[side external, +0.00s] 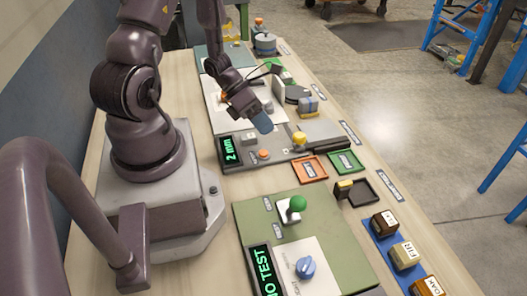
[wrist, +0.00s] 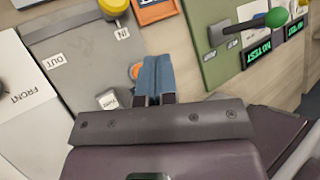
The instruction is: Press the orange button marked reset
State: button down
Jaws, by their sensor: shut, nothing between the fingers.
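An orange button (side external: 263,154) sits on the grey panel beside the green "2 mm" display (side external: 230,151). In the wrist view the orange button (wrist: 135,71) is partly hidden by my fingers. I cannot read a reset marking at it. My gripper (side external: 263,124) has blue fingertips and is shut and empty. It hangs over the grey panel, and in the side view its tips appear above the button, apart from it. In the wrist view the blue fingertips (wrist: 155,75) are together, just right of the button. A small pale block (wrist: 107,99) lies left of the button.
A yellow knob (side external: 299,138) stands on the same panel, near IN and OUT labels. Orange (side external: 310,170) and green (side external: 346,162) trays lie beside the panel. A green panel (side external: 245,217) with a green-knobbed lever (side external: 297,203) and blue dial (side external: 306,267) is nearer the camera.

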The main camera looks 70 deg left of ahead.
aim_at(264, 151)
jog(key=shift+f, duration=2.1)
dwell(0.4)
jog(key=shift+f, duration=0.4)
jog(key=shift+f, duration=0.35)
dwell(0.5)
jog(key=shift+r, duration=0.8)
jog(key=shift+r, duration=2.5)
